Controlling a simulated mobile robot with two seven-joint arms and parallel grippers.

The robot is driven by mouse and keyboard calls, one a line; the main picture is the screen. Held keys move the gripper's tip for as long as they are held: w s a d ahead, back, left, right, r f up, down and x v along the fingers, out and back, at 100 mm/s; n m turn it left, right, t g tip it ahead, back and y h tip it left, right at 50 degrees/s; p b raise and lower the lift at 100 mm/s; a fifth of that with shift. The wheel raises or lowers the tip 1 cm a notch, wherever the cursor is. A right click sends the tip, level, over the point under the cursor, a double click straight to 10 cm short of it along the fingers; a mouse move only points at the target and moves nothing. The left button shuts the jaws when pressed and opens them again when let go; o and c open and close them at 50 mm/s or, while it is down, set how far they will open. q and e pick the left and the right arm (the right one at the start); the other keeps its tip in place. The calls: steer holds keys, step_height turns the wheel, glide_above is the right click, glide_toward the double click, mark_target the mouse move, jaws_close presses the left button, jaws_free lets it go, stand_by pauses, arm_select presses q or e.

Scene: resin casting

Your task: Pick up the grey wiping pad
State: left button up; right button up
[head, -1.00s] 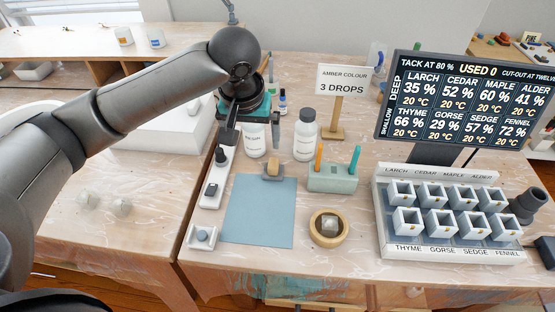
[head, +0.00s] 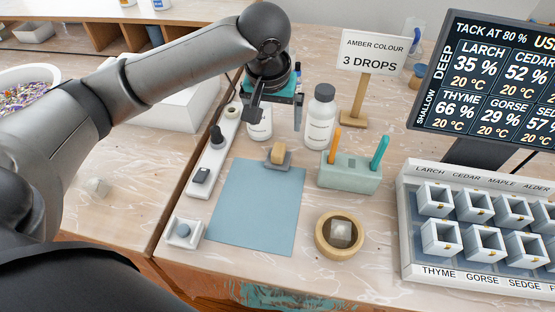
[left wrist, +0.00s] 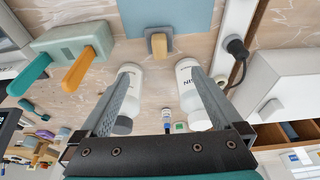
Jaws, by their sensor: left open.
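A grey pad (head: 268,163) with a tan block on top lies at the far edge of the blue mat (head: 250,212). In the left wrist view the grey pad (left wrist: 149,48) is at the top centre, ahead of the fingers and apart from them. My left gripper (head: 256,107) is above the table behind the pad, near the white bottles. In the left wrist view my left gripper (left wrist: 160,82) has its two fingers spread, with nothing held between them. My right gripper is not in view.
White bottles (head: 320,118) stand close to the gripper. A green holder (head: 349,176) with orange and teal sticks is right of the pad. A white strip (head: 212,160) lies to the left. A wooden ring (head: 325,247) holds a greyish cube. The mat is clear.

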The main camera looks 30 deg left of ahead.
arm_select(q)
step_height(320, 180, down, 3)
steer(key=b, duration=0.4)
glide_above(278, 150)
steer(key=s, duration=0.1)
steer(key=f, duration=0.5)
steer(key=shift+s+d+f, duration=0.1)
steer(key=shift+s+d, duration=0.05)
steer(key=shift+d, duration=0.15)
steer(key=shift+x, duration=1)
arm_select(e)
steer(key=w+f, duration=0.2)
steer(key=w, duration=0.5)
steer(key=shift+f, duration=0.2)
arm_select(q)
steer(key=shift+b+x, duration=0.8)
steer(key=shift+x, duration=0.2)
steer(key=shift+a+f+b, duration=0.15)
steer(key=shift+f+b, duration=0.4)
steer(key=shift+f, duration=0.3)
steer(key=shift+w+f+b, duration=0.3)
steer(key=shift+f, duration=0.35)
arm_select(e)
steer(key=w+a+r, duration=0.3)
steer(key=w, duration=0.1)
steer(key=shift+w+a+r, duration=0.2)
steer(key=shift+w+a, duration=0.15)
arm_select(q)
steer(key=c, duration=1.2)
